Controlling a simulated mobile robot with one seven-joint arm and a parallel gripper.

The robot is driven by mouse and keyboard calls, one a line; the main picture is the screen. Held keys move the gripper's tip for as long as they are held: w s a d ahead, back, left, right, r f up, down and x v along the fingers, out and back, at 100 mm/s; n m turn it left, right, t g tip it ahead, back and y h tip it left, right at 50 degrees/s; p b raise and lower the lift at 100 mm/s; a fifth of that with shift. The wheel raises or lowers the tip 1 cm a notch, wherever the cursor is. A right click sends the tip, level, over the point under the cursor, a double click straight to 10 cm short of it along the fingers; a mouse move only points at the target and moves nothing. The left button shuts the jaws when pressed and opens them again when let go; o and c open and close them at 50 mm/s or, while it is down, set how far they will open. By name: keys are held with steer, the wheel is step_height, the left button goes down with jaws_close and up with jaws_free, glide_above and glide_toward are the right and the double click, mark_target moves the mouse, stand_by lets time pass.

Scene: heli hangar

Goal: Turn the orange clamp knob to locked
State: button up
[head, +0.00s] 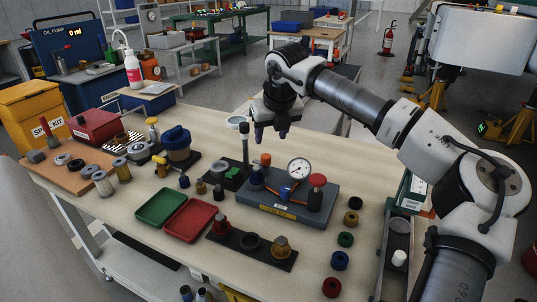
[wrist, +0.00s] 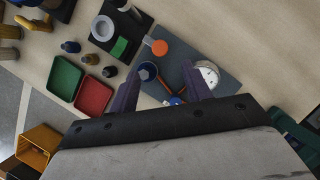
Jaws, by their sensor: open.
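A small orange knob (head: 265,159) stands at the back left of a blue-grey fixture plate (head: 262,206), beside a tall black post (head: 245,145). In the wrist view the orange knob (wrist: 159,47) shows from above as a round cap near the plate's corner, with a pale bar beside it. Any lock marking is too small to read. My gripper (head: 271,137) is open and empty above the fixture, pointing down. In the wrist view its two fingers (wrist: 160,82) are spread, and the knob lies beyond their tips, not touching them.
Green (head: 161,206) and red (head: 188,220) trays lie left. Several coloured rings lie right. The bench behind the fixture is clear.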

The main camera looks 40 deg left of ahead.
mark_target(266, 156)
steer(key=x, duration=0.9)
steer(key=shift+a+f, duration=0.15)
steer(key=shift+f, duration=0.15)
steer(key=shift+c, duration=0.3)
steer(key=c, duration=0.9)
steer(key=shift+c, duration=0.2)
